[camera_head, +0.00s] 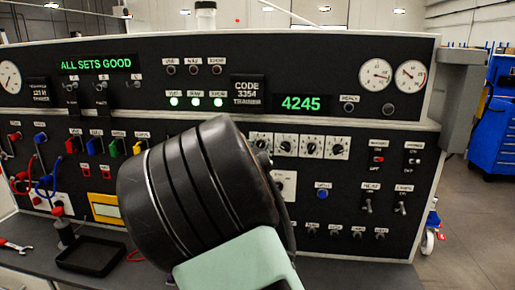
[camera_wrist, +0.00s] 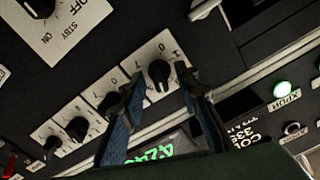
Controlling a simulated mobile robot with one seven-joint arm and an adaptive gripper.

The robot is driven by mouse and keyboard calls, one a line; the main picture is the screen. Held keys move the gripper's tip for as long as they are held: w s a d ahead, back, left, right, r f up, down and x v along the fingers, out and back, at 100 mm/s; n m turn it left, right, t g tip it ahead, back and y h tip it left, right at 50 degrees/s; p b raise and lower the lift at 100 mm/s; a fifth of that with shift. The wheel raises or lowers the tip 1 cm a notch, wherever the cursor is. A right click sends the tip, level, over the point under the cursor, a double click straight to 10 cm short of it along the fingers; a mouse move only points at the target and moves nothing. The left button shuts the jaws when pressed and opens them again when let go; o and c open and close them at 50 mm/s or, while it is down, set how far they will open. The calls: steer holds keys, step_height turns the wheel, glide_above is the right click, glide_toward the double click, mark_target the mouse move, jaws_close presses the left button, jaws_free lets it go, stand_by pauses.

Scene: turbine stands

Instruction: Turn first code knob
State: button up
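The first code knob (camera_wrist: 158,72) is a black knob on a white plate, at the end of a row of similar knobs in the tilted, upside-down wrist view. In the head view the same row of white plates (camera_head: 311,146) sits below the display, with its left end partly covered by my arm. My gripper (camera_wrist: 160,82) is open, its two blue-lined fingers apart on either side of the first knob. Whether they touch it I cannot tell. The gripper is hidden behind my wrist in the head view. The green code display (camera_head: 301,103) reads 4245.
A sign (camera_head: 247,90) reads CODE 3354. Three green lights (camera_head: 196,102) are lit left of it. An OFF/STBY/ON selector (camera_wrist: 40,5) is near the row. A black tray (camera_head: 90,257) is at lower left.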

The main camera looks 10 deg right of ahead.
steer(key=shift+w, duration=0.1)
steer(key=shift+c, duration=0.4)
jaws_close()
steer(key=shift+n, duration=0.3)
steer(key=n+p, duration=0.2)
steer(key=n, duration=0.1)
steer(key=shift+a+n+p, duration=0.1)
steer(key=shift+n+p, duration=1)
steer(key=shift+n, duration=1)
steer(key=shift+f, duration=0.1)
steer(key=shift+o, duration=0.4)
jaws_free()
